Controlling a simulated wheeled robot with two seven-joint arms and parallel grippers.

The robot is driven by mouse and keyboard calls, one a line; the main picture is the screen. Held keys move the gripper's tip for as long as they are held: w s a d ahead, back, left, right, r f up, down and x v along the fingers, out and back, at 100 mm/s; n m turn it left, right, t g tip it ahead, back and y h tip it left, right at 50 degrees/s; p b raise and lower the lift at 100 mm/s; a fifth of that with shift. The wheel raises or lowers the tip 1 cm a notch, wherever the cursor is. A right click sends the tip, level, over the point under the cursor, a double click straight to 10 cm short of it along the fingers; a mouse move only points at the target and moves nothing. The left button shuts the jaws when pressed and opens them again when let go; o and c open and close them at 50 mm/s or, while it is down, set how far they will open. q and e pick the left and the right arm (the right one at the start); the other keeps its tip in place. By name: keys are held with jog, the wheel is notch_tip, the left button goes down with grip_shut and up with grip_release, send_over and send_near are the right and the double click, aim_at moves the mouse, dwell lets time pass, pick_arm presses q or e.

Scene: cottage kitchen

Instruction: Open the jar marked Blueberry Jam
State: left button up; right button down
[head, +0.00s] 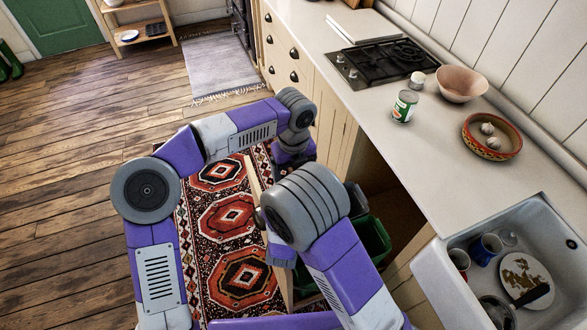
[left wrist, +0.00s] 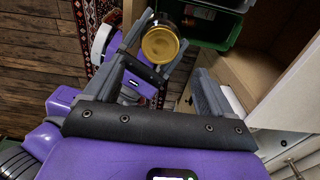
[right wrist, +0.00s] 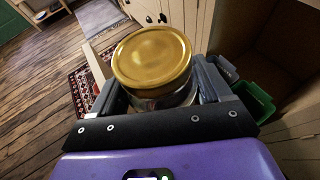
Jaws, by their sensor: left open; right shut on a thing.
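A jar with a round gold lid (right wrist: 152,55) sits between the fingers of my right gripper (right wrist: 157,82), which is shut on its body. The lid is on the jar, and some clear glass shows beneath it. No label is readable. In the left wrist view the gold lid (left wrist: 160,44) faces that camera, beyond the fingers of my left gripper (left wrist: 165,66). My left gripper is open, with nothing visible between its fingers, and apart from the jar. In the head view my arms hide the jar and most of both grippers.
On the counter (head: 440,175) are a can (head: 405,106), a pink bowl (head: 461,83), a red-rimmed dish (head: 507,150) and a hob (head: 380,62). The sink (head: 440,285) holds mugs and a plate. A patterned rug (head: 235,215) lies below.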

pick_arm(q)
notch_tip(320, 180, down, 8)
jog(key=shift+r, duration=0.25)
jog(key=c, duration=1.1)
jog(key=n, duration=0.6)
jog(key=o, duration=1.2)
jog(key=shift+s, duration=0.1)
jog(key=shift+r, duration=0.1)
